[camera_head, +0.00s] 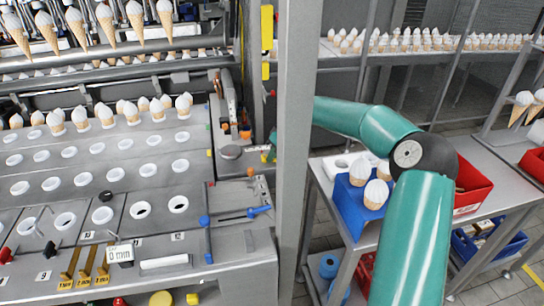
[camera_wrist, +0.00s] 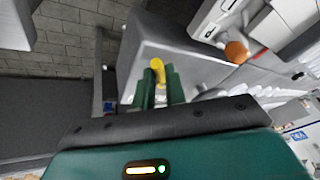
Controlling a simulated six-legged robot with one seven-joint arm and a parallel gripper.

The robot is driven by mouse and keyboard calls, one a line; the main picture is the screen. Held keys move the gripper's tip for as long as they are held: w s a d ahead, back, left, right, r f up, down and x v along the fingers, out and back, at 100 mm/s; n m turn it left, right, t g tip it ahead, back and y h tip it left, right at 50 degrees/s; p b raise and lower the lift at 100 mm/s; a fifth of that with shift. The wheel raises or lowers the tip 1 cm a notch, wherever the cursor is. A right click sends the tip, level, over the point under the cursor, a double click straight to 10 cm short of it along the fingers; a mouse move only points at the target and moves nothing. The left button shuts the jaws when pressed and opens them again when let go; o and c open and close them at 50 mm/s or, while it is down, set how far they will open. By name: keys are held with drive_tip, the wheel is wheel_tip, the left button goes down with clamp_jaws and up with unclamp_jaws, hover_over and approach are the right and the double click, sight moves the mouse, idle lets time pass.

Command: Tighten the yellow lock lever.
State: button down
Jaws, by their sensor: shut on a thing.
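The yellow lock lever (camera_wrist: 157,66) shows in the wrist view as a small rounded yellow end between my fingertips. My gripper (camera_wrist: 158,82) has its two green fingers on either side of it, shut on it. The lower part of the lever is hidden between the fingers. In the head view my gripper (camera_head: 270,150) shows only as small green finger parts at the machine's right edge, left of a grey post. The post hides the rest of my gripper and wrist.
The grey upright post (camera_head: 294,150) stands in front of my forearm. An orange knob (camera_wrist: 236,52) is right of my fingers in the wrist view. The cone machine (camera_head: 120,170) fills the left. A blue tray (camera_head: 355,205) with cones and a red bin (camera_head: 472,185) stand on the right table.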

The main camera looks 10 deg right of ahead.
drive_tip(key=n, duration=0.2)
drive_tip(key=w+n+g, duration=0.1)
drive_tip(key=d+n+g, duration=0.1)
drive_tip(key=n, duration=0.1)
drive_tip(key=shift+w+n+y, duration=0.3)
drive_tip(key=shift+w, duration=0.05)
drive_tip(key=shift+w+r+n+g, duration=0.1)
drive_tip(key=shift+w+n+g, duration=0.2)
drive_tip(key=shift+n, duration=0.4)
drive_tip(key=shift+w+f+n+g, duration=0.1)
drive_tip(key=shift+n+g, duration=0.25)
drive_tip(key=shift+n, duration=0.35)
drive_tip(key=shift+w+r+n+g, duration=0.1)
drive_tip(key=shift+w+n+g, duration=0.2)
drive_tip(key=shift+n, duration=0.4)
drive_tip(key=shift+s, duration=0.1)
drive_tip(key=c, duration=1.5)
unclamp_jaws()
drive_tip(key=shift+o, duration=0.2)
drive_tip(key=shift+r, duration=1.65)
drive_tip(key=s+r, duration=0.9)
drive_tip(key=s, duration=0.5)
drive_tip(key=shift+a+r, duration=0.3)
